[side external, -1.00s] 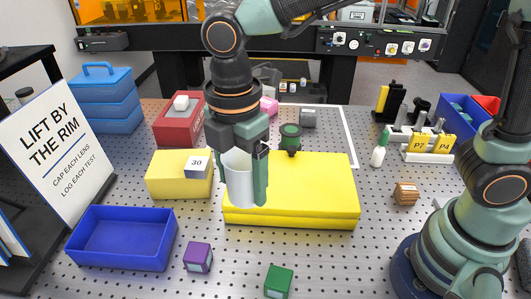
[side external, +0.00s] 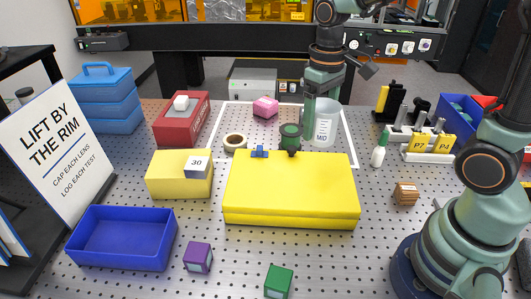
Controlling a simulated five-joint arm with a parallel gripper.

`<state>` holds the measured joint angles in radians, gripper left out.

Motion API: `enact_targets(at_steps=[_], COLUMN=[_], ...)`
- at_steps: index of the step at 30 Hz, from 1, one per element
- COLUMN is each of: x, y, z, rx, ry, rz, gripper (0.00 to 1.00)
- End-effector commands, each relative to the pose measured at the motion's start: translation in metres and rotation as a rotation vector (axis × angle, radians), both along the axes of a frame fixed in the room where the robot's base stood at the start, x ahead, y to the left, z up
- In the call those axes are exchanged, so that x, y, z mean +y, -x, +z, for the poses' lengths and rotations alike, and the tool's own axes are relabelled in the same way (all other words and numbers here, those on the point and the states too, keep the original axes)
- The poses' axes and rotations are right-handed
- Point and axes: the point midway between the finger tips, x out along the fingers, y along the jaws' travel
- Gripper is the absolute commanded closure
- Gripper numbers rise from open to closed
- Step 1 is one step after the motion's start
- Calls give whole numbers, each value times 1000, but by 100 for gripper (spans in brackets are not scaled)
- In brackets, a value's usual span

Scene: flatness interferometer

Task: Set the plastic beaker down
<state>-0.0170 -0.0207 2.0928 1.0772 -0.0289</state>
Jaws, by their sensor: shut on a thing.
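The plastic beaker (side external: 325,125) is clear and upright, with dark writing on its side. It is at the back right, within the white outline (side external: 351,140) on the perforated table. My gripper (side external: 314,108) is shut on the beaker at its left wall, near the rim. One finger shows along the beaker's left side; the other is hard to make out. The beaker's base looks at or very near the table surface; I cannot tell whether it touches.
A yellow case (side external: 290,190) with a green knobbed piece (side external: 290,137) at its back lies in front of the beaker. A white dropper bottle (side external: 379,152) stands to the right.

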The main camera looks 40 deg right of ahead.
Motion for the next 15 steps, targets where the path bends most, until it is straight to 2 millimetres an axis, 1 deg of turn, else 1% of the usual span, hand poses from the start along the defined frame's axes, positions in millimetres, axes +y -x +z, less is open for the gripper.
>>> enact_targets(at_steps=[1, 4, 5, 8, 11, 14, 15], x=[-4, -5, -4, 9, 35, 72, 88], y=[1, 1, 1, -2, -6, -7, -7], z=[0, -1, -1, 1, 5, 11, 13], rx=[0, -1, -1, -2, -3, -4, -5], ry=[0, 0, 0, 0, 1, 1, 1], rz=[-27, -50, -50, -35, -12, 17, 29], gripper=[82, 82, 82, 82, 82, 82, 82])
